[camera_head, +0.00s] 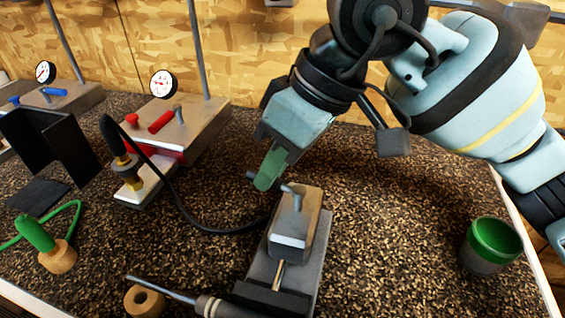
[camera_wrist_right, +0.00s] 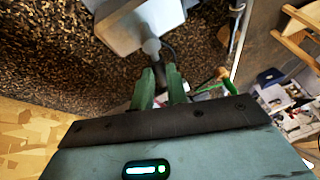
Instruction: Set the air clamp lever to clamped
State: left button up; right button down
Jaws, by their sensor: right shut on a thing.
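The air clamp (camera_head: 294,226) is a grey metal block on a dark base at the lower middle of the head view. Its pale block also shows at the top of the right wrist view (camera_wrist_right: 140,18). The air clamp lever (camera_head: 293,190) starts at a rounded grey pivot on top of the block and points left towards my right gripper (camera_head: 266,180). The green fingers, also in the right wrist view (camera_wrist_right: 161,85), are shut around the lever's outer part, and its dark end shows just beyond them. The fingers hide part of the lever. My left gripper is out of view.
A black hose (camera_head: 178,195) curves behind the clamp. Left are a gauge stand (camera_head: 185,127) and a green-handled tool (camera_head: 36,233). A green-rimmed cup (camera_head: 491,245) stands right; the bench between is clear.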

jog(key=shift+s+a+n+g+b, duration=0.15)
jog(key=shift+n+g+b, duration=0.1)
jog(key=shift+n, duration=0.3)
jog(key=shift+s+n+g+b, duration=0.1)
jog(key=shift+n+g, duration=0.15)
jog(key=shift+n, duration=0.3)
jog(key=c, duration=1.4)
grip_release()
jog(key=shift+r, duration=0.1)
jog(key=v, duration=0.7)
jog(key=shift+r, duration=0.35)
